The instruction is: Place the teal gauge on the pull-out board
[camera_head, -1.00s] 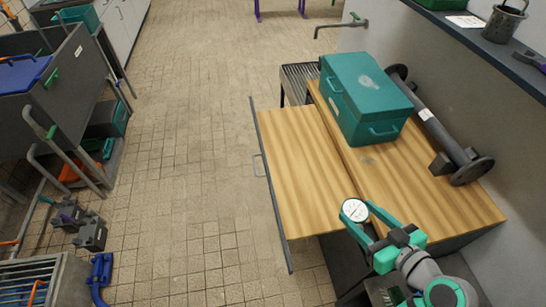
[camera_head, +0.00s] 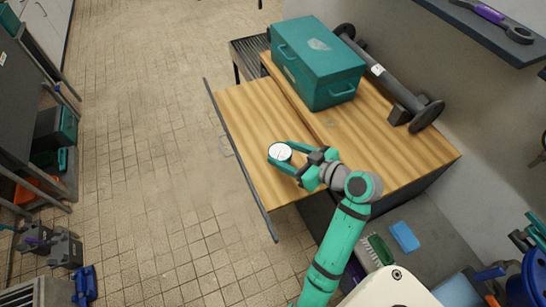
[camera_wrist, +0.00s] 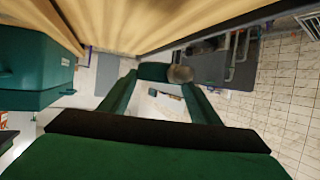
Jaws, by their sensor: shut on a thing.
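The gauge (camera_head: 280,152) has a round white dial face, turned up toward the head camera. My gripper (camera_head: 285,161) is shut on it, with the teal fingers at its sides. The pull-out board (camera_head: 243,108) is a light wooden panel with a dark front edge, drawn out from the wooden bench. In the head view the gauge and gripper overlap the board's near half. Whether the gauge touches the board is hard to tell. In the wrist view the fingers reach forward, with a blurred grey round patch between their tips and wood along the top.
A teal toolbox (camera_head: 316,65) stands on the bench (camera_head: 400,150) behind the board. A dark flanged pipe (camera_head: 385,75) lies beside it along the wall. The board's far half is bare. Tiled floor (camera_head: 150,150) lies open to the left.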

